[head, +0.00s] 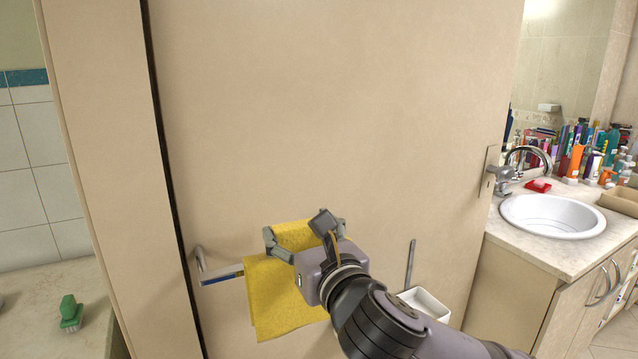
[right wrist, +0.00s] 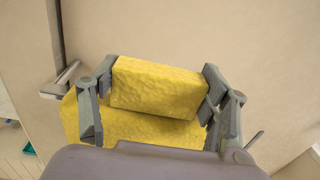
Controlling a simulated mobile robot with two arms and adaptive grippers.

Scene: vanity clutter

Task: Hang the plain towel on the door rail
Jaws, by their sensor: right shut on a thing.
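The plain yellow towel (head: 270,300) is in front of the door, at the rail, with a broad flap hanging down. My right gripper (head: 298,231) is shut on its upper, folded part. In the right wrist view the towel (right wrist: 155,88) is between the two fingers (right wrist: 157,92), with a second yellow layer below it. The door rail (head: 220,278) shows its left end and bracket beside the towel; the rest is hidden behind towel and gripper. Whether the towel rests on the rail I cannot tell. My left gripper is in neither view.
The beige door (head: 330,110) fills the middle, with a handle (head: 500,172) at its right edge. A white sink (head: 552,216) and several bottles stand on the counter at right. A white bin-like container (head: 425,303) is low behind my arm. A green brush (head: 70,312) lies at left.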

